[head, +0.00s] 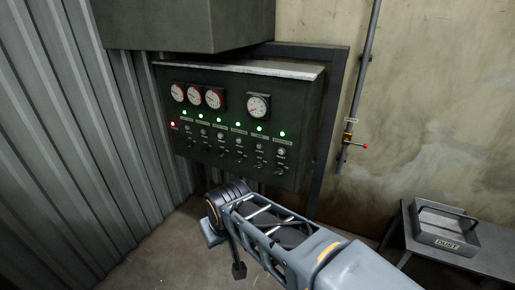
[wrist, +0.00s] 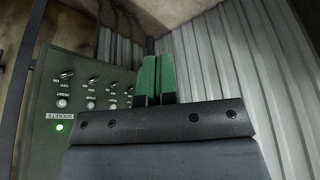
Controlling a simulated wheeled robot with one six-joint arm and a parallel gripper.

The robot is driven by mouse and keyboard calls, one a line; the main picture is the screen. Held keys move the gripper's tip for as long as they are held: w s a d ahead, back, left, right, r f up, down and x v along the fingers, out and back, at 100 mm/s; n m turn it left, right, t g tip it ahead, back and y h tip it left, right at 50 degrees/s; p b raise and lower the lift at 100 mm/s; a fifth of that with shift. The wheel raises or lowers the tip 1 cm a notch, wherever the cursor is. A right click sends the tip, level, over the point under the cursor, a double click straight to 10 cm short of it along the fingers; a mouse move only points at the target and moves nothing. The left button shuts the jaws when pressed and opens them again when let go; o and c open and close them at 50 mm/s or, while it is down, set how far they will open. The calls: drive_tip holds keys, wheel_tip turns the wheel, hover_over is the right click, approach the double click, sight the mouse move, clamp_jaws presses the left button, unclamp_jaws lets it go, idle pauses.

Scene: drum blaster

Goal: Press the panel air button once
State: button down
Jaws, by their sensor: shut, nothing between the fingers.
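A dark green control panel (head: 225,115) hangs on the wall, with a row of small lamps, a row of round buttons (head: 239,142) and switches below them. Most lamps glow green and the leftmost is red. The labels are too small in the head view to tell which button is air. In the wrist view the panel (wrist: 35,150) fills the left side, with a green lamp, a label reading SOCKETS and reset buttons (wrist: 62,103). My gripper (wrist: 156,60) has green fingers shut together and empty, right of the buttons. Contact with the panel is not visible.
Several round gauges (head: 213,98) sit above the lamps. A ribbed metal wall (head: 60,140) stands on the left. A pipe (head: 362,70) with a red-tipped valve handle runs down the right wall. A tray marked DUST (head: 445,228) rests on a bench at right.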

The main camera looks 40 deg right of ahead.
sight(259, 146)
drive_tip(key=w+d+f+m+t+h+b, duration=0.1)
drive_tip(key=w+d+f+m+t+b, duration=0.2)
drive_tip(key=w+d, duration=0.45)
drive_tip(key=w+d+m+t+h+b, duration=0.25)
drive_tip(key=w+d+m+t, duration=0.2)
drive_tip(key=w, duration=0.55)
drive_tip(key=w+d+f+m+t+h+b, duration=0.1)
drive_tip(key=w+d+f+m+t+b, duration=0.2)
drive_tip(key=w+d, duration=0.45)
drive_tip(key=w+d+f+m+t+h+b, duration=0.1)
drive_tip(key=w+d+m+t+h+b, duration=0.1)
drive_tip(key=w+d+m+t, duration=0.2)
drive_tip(key=shift+w+d+f+t, duration=0.3)
drive_tip(key=shift+d+t, duration=0.15)
drive_tip(key=shift+d, duration=0.75)
drive_tip(key=shift+r, duration=0.1)
drive_tip(key=shift+w+d+p, duration=0.15)
drive_tip(key=shift+w+d, duration=0.55)
drive_tip(key=shift+d, duration=0.6)
drive_tip(key=shift+w+d+p, duration=0.2)
drive_tip(key=shift+w+d, duration=0.5)
drive_tip(key=shift+d, duration=0.55)
drive_tip(key=shift+w+d+p, duration=0.15)
drive_tip(key=shift+w+d, duration=0.55)
drive_tip(key=shift+d, duration=0.6)
drive_tip(key=shift+d, duration=0.1)
